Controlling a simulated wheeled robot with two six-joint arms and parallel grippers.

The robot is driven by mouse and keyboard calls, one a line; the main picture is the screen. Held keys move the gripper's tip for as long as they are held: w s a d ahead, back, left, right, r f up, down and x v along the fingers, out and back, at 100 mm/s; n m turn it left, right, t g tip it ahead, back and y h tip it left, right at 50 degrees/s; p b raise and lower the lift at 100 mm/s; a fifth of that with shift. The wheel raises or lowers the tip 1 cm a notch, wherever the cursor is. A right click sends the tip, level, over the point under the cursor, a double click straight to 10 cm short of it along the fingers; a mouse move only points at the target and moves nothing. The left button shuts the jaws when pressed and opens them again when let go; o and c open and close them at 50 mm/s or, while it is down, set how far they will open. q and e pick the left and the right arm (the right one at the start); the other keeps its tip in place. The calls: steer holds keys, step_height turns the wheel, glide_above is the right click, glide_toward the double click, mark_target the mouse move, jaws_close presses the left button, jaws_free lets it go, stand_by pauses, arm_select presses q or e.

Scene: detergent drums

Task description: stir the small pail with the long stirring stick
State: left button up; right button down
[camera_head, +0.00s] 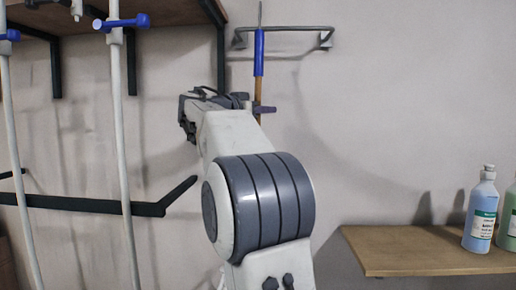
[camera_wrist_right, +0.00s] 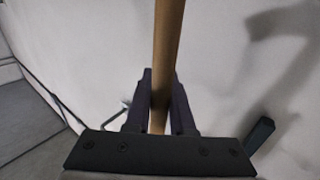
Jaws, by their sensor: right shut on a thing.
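The long stirring stick (camera_head: 259,55) stands upright near the wall, with a wooden shaft, a blue sleeve near its upper end and a thin tip on top. My right gripper (camera_head: 263,109) is shut on its wooden shaft below the blue sleeve. In the right wrist view the shaft (camera_wrist_right: 168,40) runs between the two dark fingers of my right gripper (camera_wrist_right: 160,100). The lower end of the stick is hidden behind my right arm. The small pail is not in view. My left gripper is not in view.
A grey wall rack (camera_head: 290,28) is at the stick's upper part; I cannot tell if they touch. A wooden shelf (camera_head: 400,250) at right carries a blue bottle (camera_head: 482,215) and a green bottle (camera_head: 508,225). White poles with blue clamps (camera_head: 120,22) stand at left beneath a dark shelf.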

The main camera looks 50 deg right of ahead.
steer(key=s+a+b, duration=0.5)
steer(key=a+b, duration=0.1)
steer(key=a, duration=0.1)
steer(key=shift+s+f, duration=0.2)
steer(key=shift+f, duration=0.05)
stand_by(0.4)
steer(key=w+d+p, duration=0.5)
steer(key=d+p, duration=0.1)
steer(key=d, duration=0.1)
steer(key=shift+w, duration=0.35)
steer(key=shift+d+p, duration=0.1)
steer(key=shift+p, duration=0.2)
